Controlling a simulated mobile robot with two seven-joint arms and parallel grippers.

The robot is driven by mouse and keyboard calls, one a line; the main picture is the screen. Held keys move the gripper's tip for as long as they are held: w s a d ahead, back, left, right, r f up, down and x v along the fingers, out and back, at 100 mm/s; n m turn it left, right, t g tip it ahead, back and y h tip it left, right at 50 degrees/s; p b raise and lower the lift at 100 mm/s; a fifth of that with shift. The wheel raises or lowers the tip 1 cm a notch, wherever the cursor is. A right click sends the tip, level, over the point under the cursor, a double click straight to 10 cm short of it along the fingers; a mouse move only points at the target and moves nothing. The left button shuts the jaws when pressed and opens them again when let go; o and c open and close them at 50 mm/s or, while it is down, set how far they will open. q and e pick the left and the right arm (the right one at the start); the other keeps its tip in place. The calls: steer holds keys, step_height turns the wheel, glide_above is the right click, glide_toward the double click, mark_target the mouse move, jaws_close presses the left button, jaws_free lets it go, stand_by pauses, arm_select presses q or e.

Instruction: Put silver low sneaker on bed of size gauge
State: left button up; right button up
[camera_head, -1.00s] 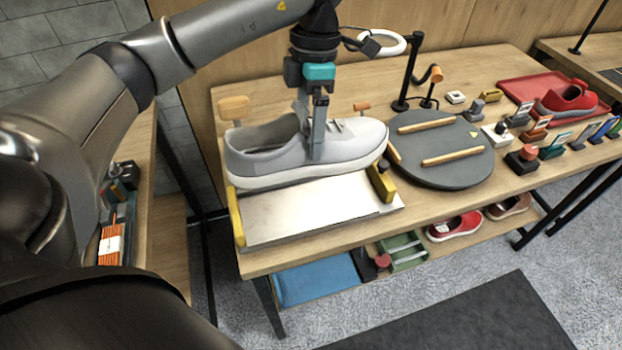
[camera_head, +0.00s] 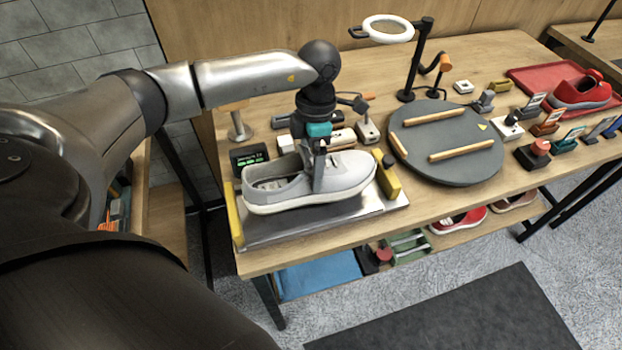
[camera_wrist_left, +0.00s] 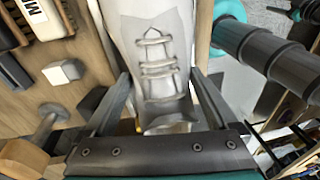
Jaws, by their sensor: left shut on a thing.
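The silver low sneaker (camera_head: 350,172) is grey-white with a pale sole, its toe pointing right in the head view. It is level, on or just above the silver bed of the size gauge (camera_head: 300,232); I cannot tell whether the sole touches. The gauge has a yellow end piece at the left (camera_head: 234,212) and another at the right (camera_head: 388,178). My left gripper (camera_head: 319,185) is shut on the sneaker around its middle, pointing down. The sneaker's laces also show between the two fingers in the left wrist view (camera_wrist_left: 158,62). My right gripper is not in view.
A dark round turntable (camera_head: 445,150) with wooden bars stands right of the gauge. A small black display (camera_head: 250,156) and a ring lamp (camera_head: 388,29) are behind. A red shoe (camera_head: 580,92) sits on a red tray at the far right.

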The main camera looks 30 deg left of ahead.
arm_select(q)
step_height(320, 180, down, 5)
steer(key=shift+w, duration=0.1)
steer(key=o, duration=1.4)
steer(key=r, duration=0.4)
steer(key=w+r, duration=0.1)
steer(key=r, duration=0.3)
steer(key=w+r, duration=0.1)
steer(key=r, duration=0.3)
steer(key=shift+a, duration=0.2)
